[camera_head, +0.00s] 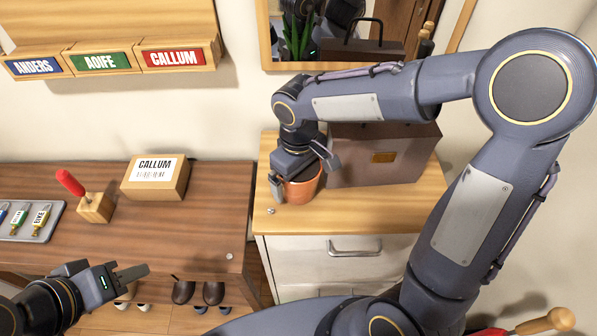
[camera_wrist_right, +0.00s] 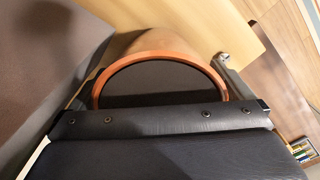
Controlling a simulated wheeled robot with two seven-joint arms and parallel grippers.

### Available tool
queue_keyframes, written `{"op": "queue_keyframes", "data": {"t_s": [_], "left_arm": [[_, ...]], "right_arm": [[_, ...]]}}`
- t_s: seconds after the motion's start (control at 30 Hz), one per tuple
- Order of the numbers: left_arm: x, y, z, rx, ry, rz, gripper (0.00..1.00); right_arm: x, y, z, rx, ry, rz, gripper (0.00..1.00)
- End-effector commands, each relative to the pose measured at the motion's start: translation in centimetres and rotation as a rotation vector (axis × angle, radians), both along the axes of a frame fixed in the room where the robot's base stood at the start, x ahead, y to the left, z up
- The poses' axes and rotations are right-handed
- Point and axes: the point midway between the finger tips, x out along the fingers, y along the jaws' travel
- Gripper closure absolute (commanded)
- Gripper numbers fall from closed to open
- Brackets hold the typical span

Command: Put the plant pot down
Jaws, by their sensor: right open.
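The terracotta plant pot (camera_head: 303,187) stands upright on the light wooden top of the white cabinet (camera_head: 347,262), its upper part covered by my right gripper in the head view. My right gripper (camera_head: 309,167) is open, with its fingers around the pot. In the right wrist view the orange pot rim (camera_wrist_right: 160,63) lies between the two fingers of the right gripper (camera_wrist_right: 155,88); the inside is dark. My left gripper (camera_head: 118,276) is over the front of the brown bench at lower left, with nothing seen in it; its jaw gap is not clear.
A grey-brown bag (camera_head: 384,160) stands close behind and right of the pot. A mirror (camera_head: 350,66) hangs behind it, showing green leaves. The cabinet's front right is clear.

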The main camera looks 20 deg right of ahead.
Motion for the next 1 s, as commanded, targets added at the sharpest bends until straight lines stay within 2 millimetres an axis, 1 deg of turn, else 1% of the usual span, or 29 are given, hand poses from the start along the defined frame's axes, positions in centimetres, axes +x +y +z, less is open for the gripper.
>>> {"op": "queue_keyframes", "data": {"t_s": [0.07, 0.17, 0.27, 0.5, 0.63, 0.7, 0.8, 1.0], "left_arm": [[0.0, 0.0, 0.4, 0.0, 0.0, 0.0, 0.64], [0.0, 0.0, 0.2, 0.0, 0.0, 0.0, 0.64], [0.0, 0.0, 0.2, 0.0, 0.0, 0.0, 0.64], [0.0, 0.0, 0.3, 0.0, 0.0, 0.0, 0.64], [0.0, 0.0, 0.3, 0.0, 0.0, 0.0, 0.64], [0.0, 0.0, 0.3, 0.0, 0.0, 0.0, 0.64], [0.0, 0.0, 0.3, 0.0, 0.0, 0.0, 0.64], [0.0, 0.0, 0.3, 0.0, 0.0, 0.0, 0.64]], "right_arm": [[0.0, 0.0, 0.5, 0.0, 0.0, 0.0, 0.0], [0.1, 0.0, 1.3, 0.0, -0.004, 0.0, 0.0], [0.1, 0.0, 3.2, 0.002, -0.006, 0.0, 0.0], [0.1, 0.0, 8.4, 0.002, -0.006, 0.0, 0.0], [0.1, 0.1, 10.6, 0.001, -0.004, 0.001, 0.0], [0.1, 0.1, 11.4, 0.001, -0.003, 0.001, 0.0], [0.0, 0.0, 12.1, 0.0, -0.001, 0.0, 0.0], [0.0, 0.0, 12.4, 0.0, 0.0, 0.0, 0.0]]}}
